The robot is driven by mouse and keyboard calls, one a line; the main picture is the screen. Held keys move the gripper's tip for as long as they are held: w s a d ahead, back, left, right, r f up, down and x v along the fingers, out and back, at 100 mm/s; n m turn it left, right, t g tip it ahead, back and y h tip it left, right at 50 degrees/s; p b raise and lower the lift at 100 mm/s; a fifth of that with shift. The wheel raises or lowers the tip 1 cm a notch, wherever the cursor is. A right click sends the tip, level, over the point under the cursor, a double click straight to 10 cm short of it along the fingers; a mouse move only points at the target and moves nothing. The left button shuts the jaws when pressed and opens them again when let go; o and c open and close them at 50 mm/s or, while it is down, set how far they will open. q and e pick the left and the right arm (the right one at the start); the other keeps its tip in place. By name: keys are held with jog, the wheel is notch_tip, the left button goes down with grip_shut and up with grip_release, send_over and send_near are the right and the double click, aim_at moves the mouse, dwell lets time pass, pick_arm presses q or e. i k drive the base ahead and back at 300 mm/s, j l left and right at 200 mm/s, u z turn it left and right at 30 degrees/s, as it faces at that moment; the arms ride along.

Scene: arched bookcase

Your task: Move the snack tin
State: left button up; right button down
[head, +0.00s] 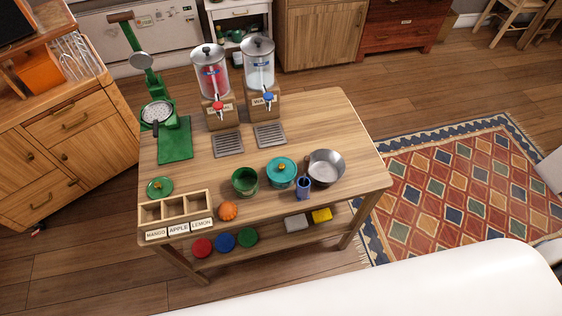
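No object in view is clearly labelled as a snack tin. On the wooden table (320,118) stand two tin-like vessels. One is a teal round container with a lid and gold knob (281,172). Left of it is an open dark green round container (245,181). A green lid with a gold knob (159,187) lies apart at the table's left, behind the divided box. I cannot tell which of these is the snack tin. Neither of my grippers is in view.
A metal pan (325,167), a blue cup (303,188) and an orange pumpkin-shaped thing (228,211) stand nearby. Two drink dispensers (211,73) and a green press (174,140) stand behind. A divided box (174,207) is at front left. The table's right back is clear.

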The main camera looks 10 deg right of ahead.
aim_at(276, 185)
jog(key=k+l+u, duration=0.1)
jog(key=l+u, duration=0.3)
jog(key=k+l+u, duration=0.1)
jog(key=u, duration=0.3)
jog(key=k+l+u, duration=0.2)
jog(key=l+u, duration=0.2)
